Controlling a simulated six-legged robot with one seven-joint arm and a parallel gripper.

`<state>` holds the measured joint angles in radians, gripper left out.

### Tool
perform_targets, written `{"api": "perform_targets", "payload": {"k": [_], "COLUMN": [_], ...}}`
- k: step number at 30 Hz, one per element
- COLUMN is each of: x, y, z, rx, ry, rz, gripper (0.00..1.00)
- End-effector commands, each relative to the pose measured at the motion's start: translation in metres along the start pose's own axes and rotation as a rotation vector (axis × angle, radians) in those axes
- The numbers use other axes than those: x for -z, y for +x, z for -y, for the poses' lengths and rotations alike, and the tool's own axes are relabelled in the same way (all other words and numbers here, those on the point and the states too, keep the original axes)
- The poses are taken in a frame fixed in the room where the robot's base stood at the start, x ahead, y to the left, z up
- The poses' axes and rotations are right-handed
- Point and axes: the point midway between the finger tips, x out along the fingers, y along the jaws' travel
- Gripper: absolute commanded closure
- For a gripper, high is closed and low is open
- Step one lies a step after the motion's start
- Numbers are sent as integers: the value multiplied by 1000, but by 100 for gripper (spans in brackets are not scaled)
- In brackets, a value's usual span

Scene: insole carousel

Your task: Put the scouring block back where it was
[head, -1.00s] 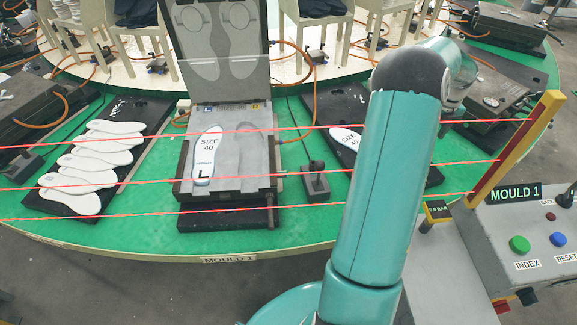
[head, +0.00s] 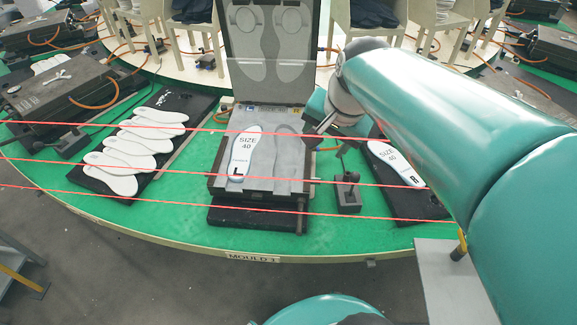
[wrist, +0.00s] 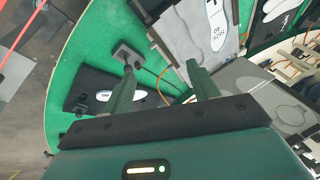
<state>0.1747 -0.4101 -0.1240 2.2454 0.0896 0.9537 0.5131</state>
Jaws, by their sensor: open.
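I cannot make out the scouring block in either view. My gripper (head: 322,122) is at the right side of the open mould (head: 262,186), partly hidden by my own arm. In the wrist view its two dark green fingers stand apart, with nothing between them (wrist: 162,78). A white insole marked size 40 and L (head: 243,153) lies in the mould's left cavity, and the right cavity (head: 287,155) looks empty. The mould also shows in the wrist view (wrist: 172,38), beyond the fingers.
Red light beams cross in front of the green carousel (head: 150,205). A lever box (head: 348,196) stands right of the mould. A right insole (head: 396,163) lies on a black board at right. Several insoles (head: 112,172) lie on a black board (head: 178,103) at left. Orange hoses run behind.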

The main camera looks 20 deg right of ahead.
Motion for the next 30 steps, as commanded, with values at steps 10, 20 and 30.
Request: {"api": "perform_targets", "payload": {"k": [10, 20, 30], "x": [-111, -117, -117], "y": [-12, -12, -12], "z": [6, 5, 5], "rx": [38, 35, 35], "ry": [-794, -856, -855], "rz": [-110, -120, -120], "gripper": [40, 40, 40]}}
